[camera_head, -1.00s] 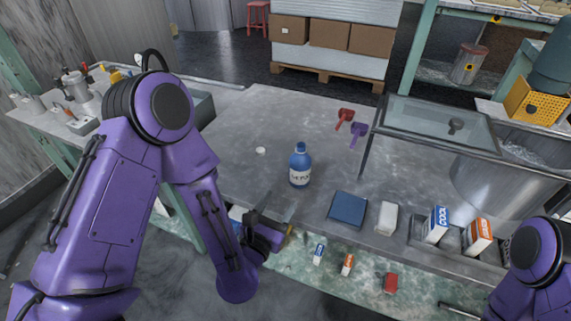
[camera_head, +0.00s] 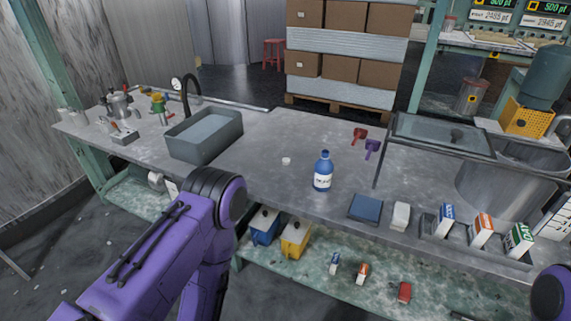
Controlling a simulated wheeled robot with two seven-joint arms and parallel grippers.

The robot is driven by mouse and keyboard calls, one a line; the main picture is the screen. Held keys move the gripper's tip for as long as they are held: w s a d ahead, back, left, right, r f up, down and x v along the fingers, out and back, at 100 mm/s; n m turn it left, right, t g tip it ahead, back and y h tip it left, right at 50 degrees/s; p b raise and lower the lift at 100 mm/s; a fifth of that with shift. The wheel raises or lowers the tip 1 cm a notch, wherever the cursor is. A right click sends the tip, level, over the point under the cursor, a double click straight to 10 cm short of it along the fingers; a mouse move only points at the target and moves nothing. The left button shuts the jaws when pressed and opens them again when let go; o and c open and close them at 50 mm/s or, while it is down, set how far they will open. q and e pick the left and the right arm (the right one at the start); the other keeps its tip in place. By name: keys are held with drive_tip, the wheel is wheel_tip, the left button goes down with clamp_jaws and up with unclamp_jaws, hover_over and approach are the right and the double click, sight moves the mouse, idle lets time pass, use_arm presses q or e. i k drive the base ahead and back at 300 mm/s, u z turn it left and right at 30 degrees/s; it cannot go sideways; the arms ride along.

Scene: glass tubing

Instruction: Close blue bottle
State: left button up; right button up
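The blue bottle (camera_head: 323,172) stands upright on the grey worktop, with a white label on its front. Its top is too small to tell whether the mouth is open. A small white round piece (camera_head: 286,161), which looks like a cap, lies on the worktop to the left of the bottle. My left arm shows at the lower left, in front of the table edge, but its gripper is out of sight. Only a bit of my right arm shows at the lower right corner, and its gripper is not in view.
A grey basin (camera_head: 204,136) with a tap is left of the bottle. A blue flat box (camera_head: 365,208), a white block (camera_head: 401,215) and cartons (camera_head: 481,230) line the front right. Red (camera_head: 360,134) and purple scoops (camera_head: 372,148) lie behind. Worktop around the bottle is clear.

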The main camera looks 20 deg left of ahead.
sight(323, 168)
drive_tip(key=z, duration=1.75)
drive_tip(key=k, duration=0.9)
drive_tip(key=u, duration=1.15)
drive_tip(key=i, duration=0.55)
drive_tip(key=u, duration=0.05)
